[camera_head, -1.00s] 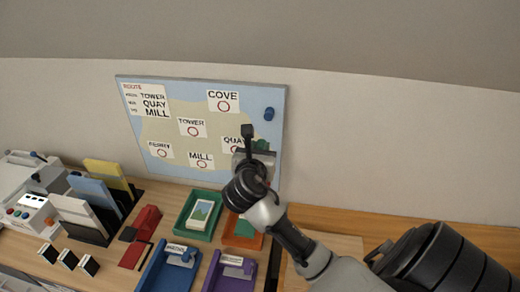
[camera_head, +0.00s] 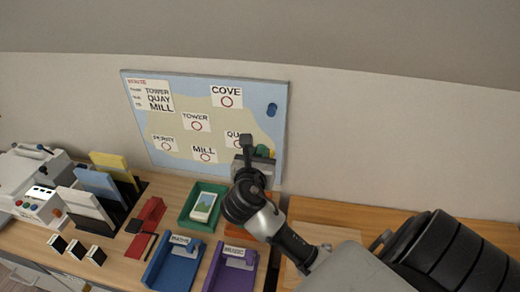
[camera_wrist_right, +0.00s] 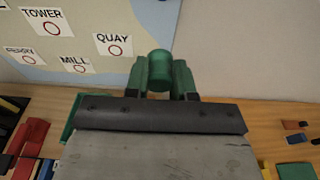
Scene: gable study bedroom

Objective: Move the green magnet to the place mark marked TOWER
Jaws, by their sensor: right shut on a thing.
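The green magnet (camera_wrist_right: 159,70) is held between the two fingers of my right gripper (camera_wrist_right: 160,80), which is shut on it. In the head view the right gripper (camera_head: 258,152) is in front of the board's lower right part, and a bit of the green magnet (camera_head: 262,151) shows past it. The TOWER place mark (camera_head: 196,123) is a white card with an empty red ring, up and left of the gripper; it also shows at the upper left of the wrist view (camera_wrist_right: 48,22). My left gripper is not in view.
The board (camera_head: 215,88) also bears COVE, FERRY, MILL and partly hidden QUAY marks, a route list and a blue magnet (camera_head: 271,109). Below, the desk holds a green tray (camera_head: 187,216), blue and purple trays, a red stapler-like item and upright folders.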

